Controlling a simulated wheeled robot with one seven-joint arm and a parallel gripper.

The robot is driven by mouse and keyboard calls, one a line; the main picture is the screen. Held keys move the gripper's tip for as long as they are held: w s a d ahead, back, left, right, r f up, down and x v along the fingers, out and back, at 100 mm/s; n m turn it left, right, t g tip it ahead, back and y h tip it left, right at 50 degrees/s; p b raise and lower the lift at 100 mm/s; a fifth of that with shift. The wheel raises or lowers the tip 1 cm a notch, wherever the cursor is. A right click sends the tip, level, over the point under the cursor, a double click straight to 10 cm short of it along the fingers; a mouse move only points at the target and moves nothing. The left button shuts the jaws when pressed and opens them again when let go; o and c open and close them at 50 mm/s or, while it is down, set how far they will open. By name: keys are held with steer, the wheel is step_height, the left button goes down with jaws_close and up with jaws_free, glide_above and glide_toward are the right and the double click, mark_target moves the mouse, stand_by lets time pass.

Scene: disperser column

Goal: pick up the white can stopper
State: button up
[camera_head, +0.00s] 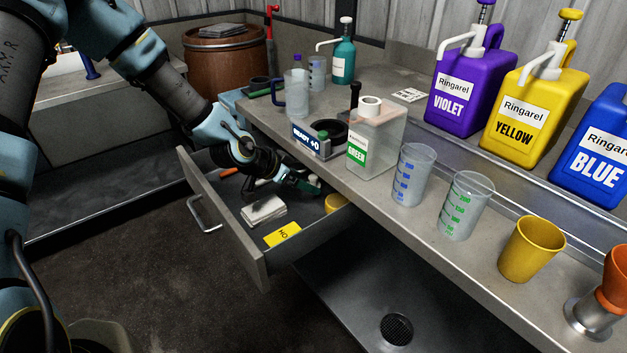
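A squarish translucent can (376,146) with a green "GREEN" label stands on the counter. A white ring-shaped piece (370,105) sits at its top; I cannot tell whether this is the stopper or the can's open neck. No separate white stopper is clearly visible. My gripper (304,186) reaches down into the open drawer, left of and lower than the can. Its fingertips are small and dark, beside a dark green item, and I cannot tell whether they are open or shut. My arm hides part of the drawer's contents.
The open drawer (225,217) holds a folded white cloth (264,210), a yellow label (283,235) and a yellow round item (335,202). Two clear measuring cups (412,176) (466,207) and a yellow cup (532,248) line the counter's front. Large jugs stand behind.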

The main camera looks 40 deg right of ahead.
steer(key=shift+x, duration=1.2)
jaws_close()
steer(key=w+a+r, duration=0.2)
steer(key=w+a, duration=0.1)
steer(key=w+a+r+b, duration=0.1)
steer(key=w+a+r, duration=0.2)
steer(key=w, duration=0.1)
steer(key=w+a+r+b, duration=0.1)
steer(key=w+a+r, duration=0.2)
steer(key=shift+w, duration=0.4)
